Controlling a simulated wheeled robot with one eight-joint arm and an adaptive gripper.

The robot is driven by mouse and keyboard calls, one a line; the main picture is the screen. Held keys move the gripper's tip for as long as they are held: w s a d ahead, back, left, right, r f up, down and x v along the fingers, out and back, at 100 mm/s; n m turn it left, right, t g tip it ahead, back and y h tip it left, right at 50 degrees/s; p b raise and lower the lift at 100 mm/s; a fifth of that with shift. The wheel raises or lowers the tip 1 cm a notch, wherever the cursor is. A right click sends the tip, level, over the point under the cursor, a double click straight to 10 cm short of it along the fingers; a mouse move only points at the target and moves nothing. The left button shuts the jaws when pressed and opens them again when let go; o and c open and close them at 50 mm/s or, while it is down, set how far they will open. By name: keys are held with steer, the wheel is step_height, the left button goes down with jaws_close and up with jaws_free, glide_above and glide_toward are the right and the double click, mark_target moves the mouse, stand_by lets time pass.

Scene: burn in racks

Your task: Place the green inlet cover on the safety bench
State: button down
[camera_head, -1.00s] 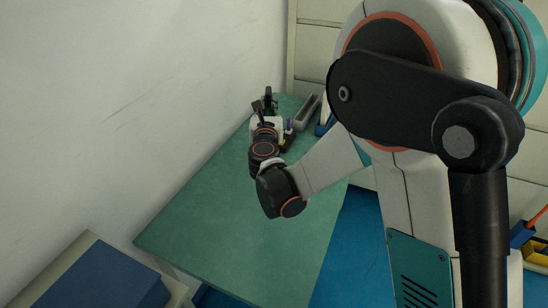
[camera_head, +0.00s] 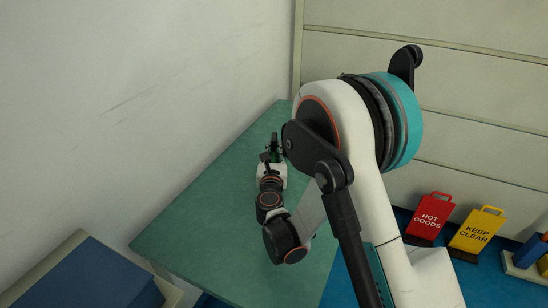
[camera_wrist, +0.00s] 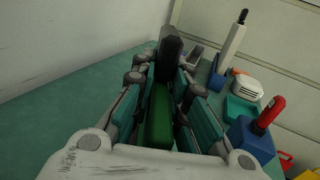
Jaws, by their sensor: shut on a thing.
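The green inlet cover (camera_wrist: 158,118) is a long green piece between the fingers of my gripper (camera_wrist: 166,72) in the wrist view. My gripper is shut on it. A dark upright part stands at the far end between the fingertips; I cannot tell whether it belongs to the cover. In the head view my gripper (camera_head: 272,152) is over the far part of the green-topped bench (camera_head: 205,225), near the wall. Only a bit of green shows there between the fingers. I cannot tell whether the cover touches the bench top.
In the wrist view, a white upright tool (camera_wrist: 232,45), a white device (camera_wrist: 246,88), a green block (camera_wrist: 240,109) and a blue block (camera_wrist: 250,140) with a red handle stand to the right. Red (camera_head: 431,217) and yellow (camera_head: 476,233) signs stand on the floor. The bench's near part is clear.

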steer(key=shift+f, duration=0.4)
steer(key=shift+f, duration=0.15)
steer(key=c, duration=1.6)
jaws_free()
